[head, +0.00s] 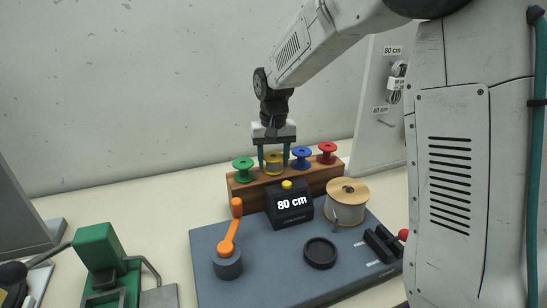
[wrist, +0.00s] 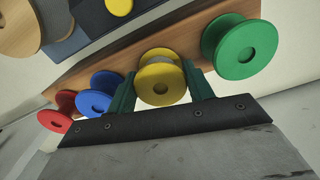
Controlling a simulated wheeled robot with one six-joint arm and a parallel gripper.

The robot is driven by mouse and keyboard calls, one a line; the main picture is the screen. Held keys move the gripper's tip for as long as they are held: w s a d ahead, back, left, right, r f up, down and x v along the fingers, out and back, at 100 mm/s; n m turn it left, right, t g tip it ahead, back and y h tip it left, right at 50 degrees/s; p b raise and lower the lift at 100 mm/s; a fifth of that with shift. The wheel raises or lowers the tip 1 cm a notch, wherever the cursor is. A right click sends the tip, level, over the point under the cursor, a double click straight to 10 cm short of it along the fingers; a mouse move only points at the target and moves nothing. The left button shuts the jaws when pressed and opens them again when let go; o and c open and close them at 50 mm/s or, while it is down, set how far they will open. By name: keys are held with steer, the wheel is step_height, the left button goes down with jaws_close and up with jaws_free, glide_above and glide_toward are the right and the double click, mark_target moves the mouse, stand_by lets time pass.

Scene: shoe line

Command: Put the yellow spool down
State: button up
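The yellow spool (head: 274,163) is at the wooden rack (head: 326,176), in the row between the green spool (head: 243,170) and the blue spool (head: 302,158). My gripper (head: 274,164) points down with one finger on each side of it. In the wrist view the yellow spool (wrist: 160,84) lies between the two green fingers (wrist: 161,88), which meet its edges. Its underside is hidden, so I cannot tell whether it rests fully on the rack.
A red spool (head: 327,152) stands at the rack's right end. In front are a black display reading 80 cm (head: 291,204), a tan-flanged reel (head: 347,193) and an orange crank (head: 231,236) on a grey board (head: 278,271). A green device (head: 97,250) stands at left.

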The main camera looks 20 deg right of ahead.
mark_target(273, 156)
steer(key=shift+o, duration=0.3)
steer(key=shift+r, duration=0.1)
step_height(273, 156, up, 11)
steer(key=s+d+r, duration=0.1)
steer(key=s+r, duration=0.3)
steer(key=s, duration=0.7)
steer(key=s+d+f+n, duration=0.1)
steer(key=s+f, duration=0.2)
steer(key=s, duration=0.8)
steer(key=s+d+f+n+t, duration=0.1)
steer(key=s+f, duration=0.2)
steer(key=s, duration=0.9)
steer(key=shift+f, duration=0.3)
